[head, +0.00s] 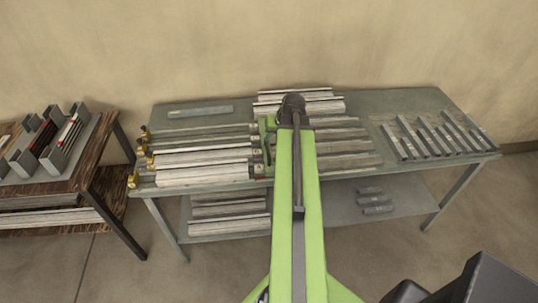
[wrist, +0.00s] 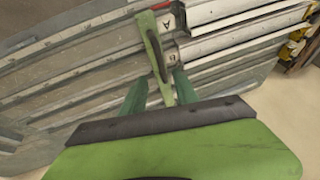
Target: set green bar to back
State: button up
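The green bar (wrist: 152,45) is a narrow green piece with a dark slot, lying across the grey profiles in the wrist view. In the head view the green bar (head: 267,137) stands at the right ends of the left-hand profiles, partly hidden by my arm. My gripper (wrist: 158,88) shows two dark green fingers set apart, with the near end of the bar between them. I see a gap beside the left finger; whether the right finger touches the bar is unclear. Labels A (wrist: 166,23) and B (wrist: 172,54) sit beside the bar. My fingertips are hidden in the head view.
The grey bench (head: 190,110) holds long profiles (head: 205,157) with brass-coloured fittings (head: 134,180) at their left ends. Several short grey bars (head: 430,137) lie at the right. A dark wooden table (head: 85,180) stands at the left, with a floor gap between.

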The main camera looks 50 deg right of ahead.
aim_at(268, 148)
jog(key=b+x, duration=0.6)
jog(key=x, duration=0.3)
jog(key=shift+f+b, duration=0.1)
jog(key=shift+b, duration=0.3)
jog(key=shift+c, duration=0.5)
grip_shut()
